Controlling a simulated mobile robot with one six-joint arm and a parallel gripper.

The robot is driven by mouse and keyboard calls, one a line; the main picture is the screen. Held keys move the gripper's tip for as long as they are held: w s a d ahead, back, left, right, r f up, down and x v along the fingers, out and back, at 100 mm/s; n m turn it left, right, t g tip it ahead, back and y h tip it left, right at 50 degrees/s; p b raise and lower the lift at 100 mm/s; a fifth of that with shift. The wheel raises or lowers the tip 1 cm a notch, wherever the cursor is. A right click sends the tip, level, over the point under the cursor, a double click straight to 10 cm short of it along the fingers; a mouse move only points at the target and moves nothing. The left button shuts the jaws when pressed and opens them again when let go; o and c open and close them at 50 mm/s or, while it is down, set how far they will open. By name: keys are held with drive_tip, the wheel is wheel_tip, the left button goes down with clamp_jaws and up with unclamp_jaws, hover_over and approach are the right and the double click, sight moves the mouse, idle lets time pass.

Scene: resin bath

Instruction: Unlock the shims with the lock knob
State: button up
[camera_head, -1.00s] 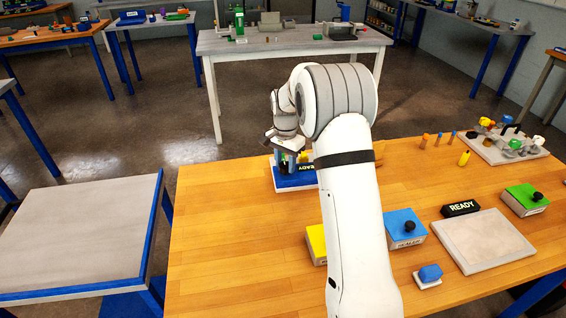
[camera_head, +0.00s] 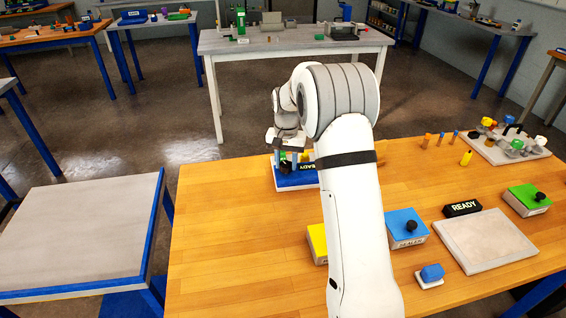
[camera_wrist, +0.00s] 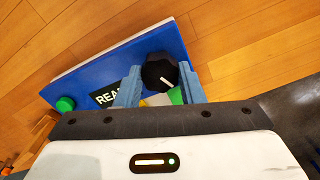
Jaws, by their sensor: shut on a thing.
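The black lock knob (camera_wrist: 160,73) with a white pointer line stands on a blue panel (camera_wrist: 85,71) in the wrist view. My gripper (camera_wrist: 158,80) is shut on the knob, with one blue finger on each side of it. The pointer line runs slantwise across the knob's top. In the head view the blue-and-white unit (camera_head: 295,180) with a READY sign sits at the far left of the wooden table, and my gripper (camera_head: 285,163) is over its left part. The shims cannot be made out clearly; my gripper covers part of the panel.
A green button (camera_wrist: 65,104) sits at the panel's left end. On the table stand a yellow box (camera_head: 317,240), a blue box (camera_head: 404,226) with a black knob, a green box (camera_head: 526,198) and a pale slab (camera_head: 484,238). The table's left front is clear.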

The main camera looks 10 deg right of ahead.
sight(287, 164)
drive_tip(key=n, duration=0.6)
drive_tip(key=shift+d+n, duration=0.15)
drive_tip(key=shift+n, duration=0.15)
drive_tip(key=n, duration=0.6)
drive_tip(key=shift+r+b, duration=0.1)
drive_tip(key=shift+b, duration=0.25)
drive_tip(key=shift+n, duration=0.3)
drive_tip(key=o, duration=1)
drive_tip(key=shift+r, duration=0.25)
wheel_tip(287, 164, up, 7)
drive_tip(key=shift+r, duration=0.1)
